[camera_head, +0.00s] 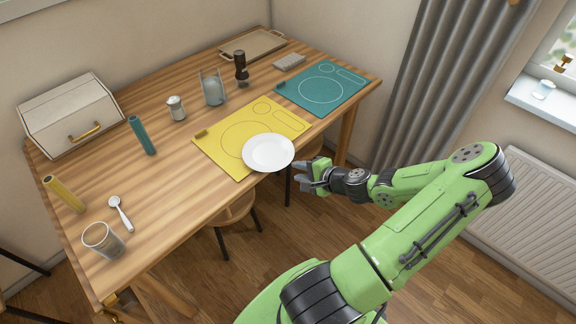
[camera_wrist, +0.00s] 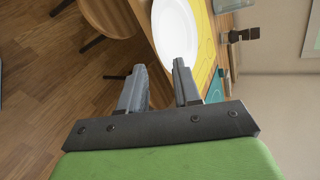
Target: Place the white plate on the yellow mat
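The white plate (camera_head: 268,152) appears flat over the front right part of the yellow mat (camera_head: 222,142), with its near edge at or past the table's front edge. I cannot tell whether it overhangs. My gripper (camera_head: 303,172) is just right of the plate, in front of the table edge. In the wrist view the plate (camera_wrist: 175,32) lies beyond my fingers (camera_wrist: 158,68), which are apart with an empty gap between them. The right fingertip overlaps the plate's near rim in that view; contact is unclear. The yellow mat (camera_wrist: 203,50) shows beside the plate.
A teal mat (camera_head: 320,88) lies to the right. A glass jar (camera_head: 213,88), a shaker (camera_head: 176,108) and a dark grinder (camera_head: 241,68) stand behind the yellow mat. A bread box (camera_head: 70,115) is at the left. Stools (camera_head: 230,210) stand under the table's front edge.

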